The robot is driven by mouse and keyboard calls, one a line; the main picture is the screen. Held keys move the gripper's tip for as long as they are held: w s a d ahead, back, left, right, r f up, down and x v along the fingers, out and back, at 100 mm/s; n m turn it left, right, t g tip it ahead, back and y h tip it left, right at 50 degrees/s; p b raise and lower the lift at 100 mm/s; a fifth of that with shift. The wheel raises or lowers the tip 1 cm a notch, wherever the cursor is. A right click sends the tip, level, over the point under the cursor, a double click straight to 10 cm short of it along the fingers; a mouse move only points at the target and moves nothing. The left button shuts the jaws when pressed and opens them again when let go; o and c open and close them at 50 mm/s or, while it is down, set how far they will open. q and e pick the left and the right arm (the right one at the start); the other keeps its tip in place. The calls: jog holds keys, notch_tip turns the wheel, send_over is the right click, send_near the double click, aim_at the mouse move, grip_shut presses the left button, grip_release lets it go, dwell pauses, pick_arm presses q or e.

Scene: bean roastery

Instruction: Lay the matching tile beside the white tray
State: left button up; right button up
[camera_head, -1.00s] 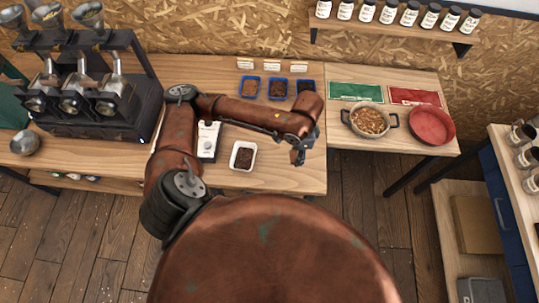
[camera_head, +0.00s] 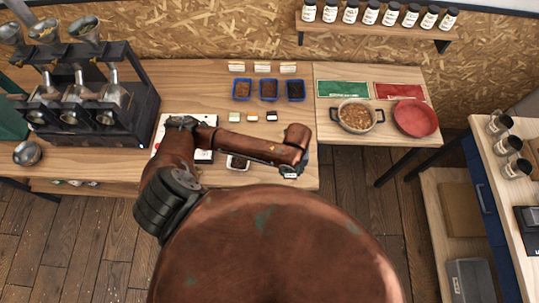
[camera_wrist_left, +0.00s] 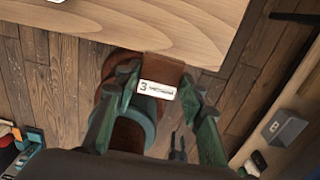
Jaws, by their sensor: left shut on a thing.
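The white tray (camera_head: 229,162), holding dark beans, sits near the front edge of the table, partly hidden by my left arm. My left gripper (camera_head: 291,171) is right of it, near the table's front right corner. It is shut on a tile (camera_wrist_left: 157,90) with a white face, a "3" and small dark text. In the left wrist view the gripper (camera_wrist_left: 158,84) holds it beyond the table edge, above floor and my base. Three small tiles, a greenish one (camera_head: 234,117), a middle one (camera_head: 252,117) and a dark one (camera_head: 271,117), lie in a row behind my arm.
Three blue trays of beans (camera_head: 269,90) stand behind the small tiles, with white cards (camera_head: 262,68) behind them. Bare tabletop lies right of the tiles.

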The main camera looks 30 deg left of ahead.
pick_arm(q)
jog(key=w+a+f, duration=0.2)
jog(key=a, duration=0.1)
jog(key=w+a+f+p, duration=0.1)
jog(key=w+a+f, duration=0.1)
jog(key=a+f, duration=0.1)
jog(key=w+a+f, duration=0.2)
jog(key=a+f, duration=0.1)
jog(key=a, duration=0.1)
jog(key=shift+w+a+f, duration=0.1)
jog(key=shift+a+f, duration=0.1)
jog(key=shift+a, duration=0.1)
jog(key=shift+w+a+f, duration=0.2)
jog(key=shift+a+f, duration=0.1)
jog(key=shift+f, duration=1.75)
jog(key=shift+f, duration=0.1)
jog(key=o, duration=1.2)
jog(key=shift+c, duration=0.2)
notch_tip(320, 180, up, 12)
